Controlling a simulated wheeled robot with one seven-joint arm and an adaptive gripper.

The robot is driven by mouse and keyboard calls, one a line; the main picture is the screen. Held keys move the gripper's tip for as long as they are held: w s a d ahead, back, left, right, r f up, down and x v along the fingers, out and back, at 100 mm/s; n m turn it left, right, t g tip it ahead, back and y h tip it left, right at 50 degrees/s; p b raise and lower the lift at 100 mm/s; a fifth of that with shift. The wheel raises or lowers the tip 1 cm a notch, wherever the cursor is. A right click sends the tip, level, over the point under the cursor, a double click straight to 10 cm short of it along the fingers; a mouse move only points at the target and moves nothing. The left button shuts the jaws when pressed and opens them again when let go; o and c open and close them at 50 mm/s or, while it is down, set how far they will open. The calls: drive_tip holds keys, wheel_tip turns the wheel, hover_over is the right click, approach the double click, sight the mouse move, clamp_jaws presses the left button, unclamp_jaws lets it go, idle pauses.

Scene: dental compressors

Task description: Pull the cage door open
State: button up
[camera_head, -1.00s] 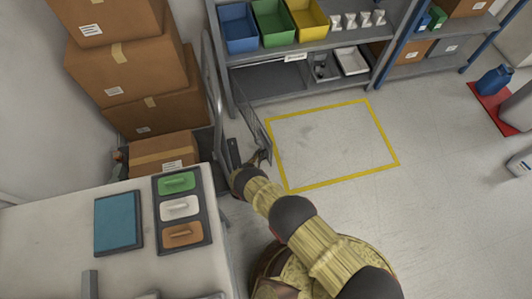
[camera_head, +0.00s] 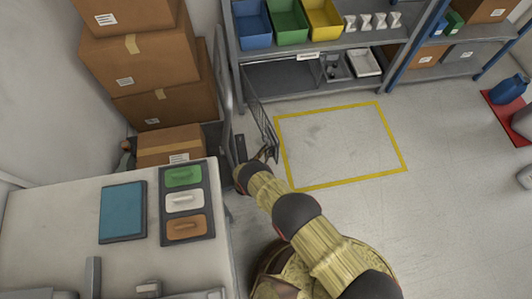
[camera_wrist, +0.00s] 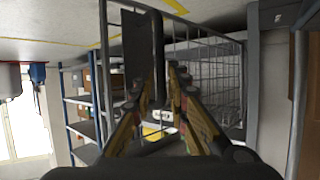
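The cage door (camera_head: 262,118) is a grey wire-mesh panel. In the head view it stands out at an angle from the upright frame beside the shelf, its free end by the yellow floor outline. It fills the upper right of the wrist view (camera_wrist: 215,75) as mesh. A dark vertical handle bar (camera_wrist: 158,55) shows in the wrist view. My gripper (camera_wrist: 160,85) has one finger on each side of this bar, with gaps that look visible, so it appears open around it. In the head view my gripper (camera_head: 267,154) is at the door's lower end, small and partly hidden by my arm.
A table (camera_head: 60,200) with a blue folder and a tray of coloured blocks stands at left. Stacked cardboard boxes (camera_head: 150,60) are behind it. A shelf (camera_head: 310,45) with coloured bins stands at the back. The yellow-outlined floor (camera_head: 345,145) is clear.

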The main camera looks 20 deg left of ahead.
drive_tip(key=r, duration=0.7)
drive_tip(key=shift+w+a+r, duration=0.15)
drive_tip(key=shift+a, duration=0.05)
drive_tip(key=shift+d+r, duration=0.1)
drive_tip(key=shift+r, duration=0.65)
drive_tip(key=shift+d, duration=0.1)
